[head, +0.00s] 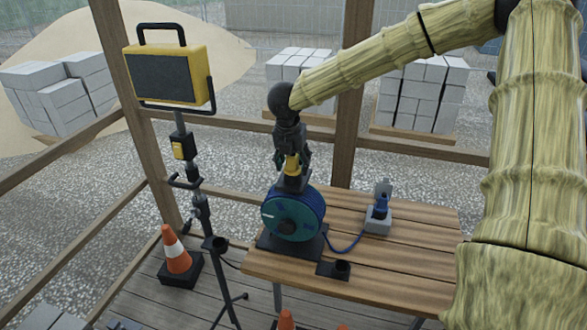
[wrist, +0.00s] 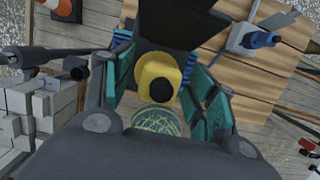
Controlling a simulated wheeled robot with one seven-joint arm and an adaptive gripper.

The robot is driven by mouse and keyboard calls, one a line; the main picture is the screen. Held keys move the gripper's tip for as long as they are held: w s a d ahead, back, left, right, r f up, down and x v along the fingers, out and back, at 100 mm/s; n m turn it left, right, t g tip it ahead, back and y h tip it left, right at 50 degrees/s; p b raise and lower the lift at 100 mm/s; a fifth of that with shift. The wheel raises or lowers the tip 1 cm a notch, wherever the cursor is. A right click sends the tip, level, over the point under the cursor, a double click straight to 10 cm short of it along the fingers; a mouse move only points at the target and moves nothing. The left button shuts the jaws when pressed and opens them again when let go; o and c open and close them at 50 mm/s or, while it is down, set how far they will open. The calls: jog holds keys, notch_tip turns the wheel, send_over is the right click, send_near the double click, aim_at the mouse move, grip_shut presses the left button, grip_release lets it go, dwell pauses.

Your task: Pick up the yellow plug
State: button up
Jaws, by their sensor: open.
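The yellow plug (head: 292,165) stands upright on top of the blue cable reel (head: 305,212), on the wooden table. In the wrist view the yellow plug (wrist: 157,77) shows from above, with a dark round end facing the camera. My gripper (head: 292,158) is directly above the reel, pointing down, with its fingers around the plug. In the wrist view my gripper (wrist: 160,85) is open, one finger on each side of the plug, with gaps between fingers and plug. The plug's lower part is hidden.
A grey socket box with a blue plug (head: 379,212) stands on the table (head: 420,235) to the right, a blue cable running to the reel. A black holder (head: 334,269) is at the front edge. A yellow floodlight (head: 166,75) on a stand and a traffic cone (head: 176,250) are left.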

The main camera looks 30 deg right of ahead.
jog(key=shift+w+a, duration=0.1)
jog(key=c, duration=0.9)
